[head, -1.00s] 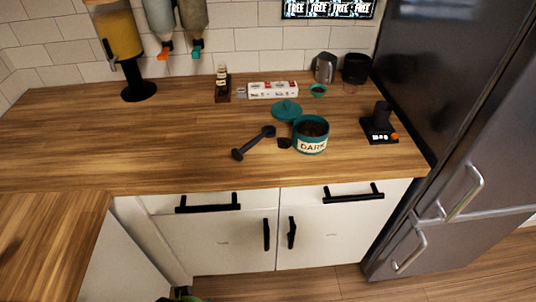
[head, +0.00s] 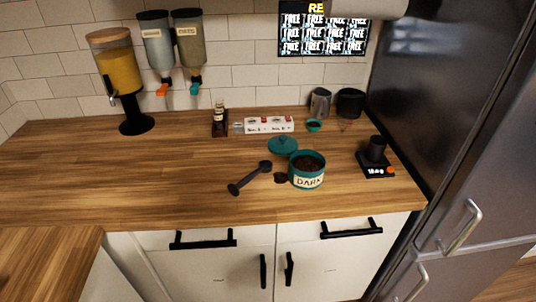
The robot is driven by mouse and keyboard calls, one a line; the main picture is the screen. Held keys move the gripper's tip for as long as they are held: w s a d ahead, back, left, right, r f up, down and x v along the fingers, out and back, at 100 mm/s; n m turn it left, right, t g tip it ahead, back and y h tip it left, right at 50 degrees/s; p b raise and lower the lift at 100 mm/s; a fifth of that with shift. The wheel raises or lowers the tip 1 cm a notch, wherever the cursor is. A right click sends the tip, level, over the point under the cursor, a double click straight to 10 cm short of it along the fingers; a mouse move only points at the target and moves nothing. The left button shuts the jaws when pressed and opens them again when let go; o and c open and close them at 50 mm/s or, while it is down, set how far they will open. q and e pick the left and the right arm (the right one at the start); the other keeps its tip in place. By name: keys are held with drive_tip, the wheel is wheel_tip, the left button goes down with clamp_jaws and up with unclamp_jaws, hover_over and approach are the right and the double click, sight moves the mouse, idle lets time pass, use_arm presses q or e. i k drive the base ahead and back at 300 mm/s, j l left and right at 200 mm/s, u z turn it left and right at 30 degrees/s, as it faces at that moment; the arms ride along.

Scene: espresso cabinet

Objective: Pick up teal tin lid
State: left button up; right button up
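The teal tin lid (head: 283,145) lies on the wooden counter, knob up, just behind and left of the teal tin. The teal tin (head: 307,180) is open, labelled DARK, and holds dark coffee. Neither of my grippers shows in the head view.
A black portafilter (head: 250,178) and a small dark patch of grounds (head: 281,178) lie left of the tin. A black scale with a dark cup (head: 376,160) stands right. Behind are a white carton (head: 269,125), a small teal cup (head: 313,126) and a metal pitcher (head: 320,102). The counter's left (head: 80,165) is clear.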

sight(283, 145)
drive_tip(key=i+l+u, duration=0.2)
drive_tip(key=u, duration=0.15)
drive_tip(key=i+l+u, duration=0.15)
drive_tip(key=l+u, duration=0.6)
drive_tip(key=i+l, duration=0.05)
drive_tip(key=l, duration=0.05)
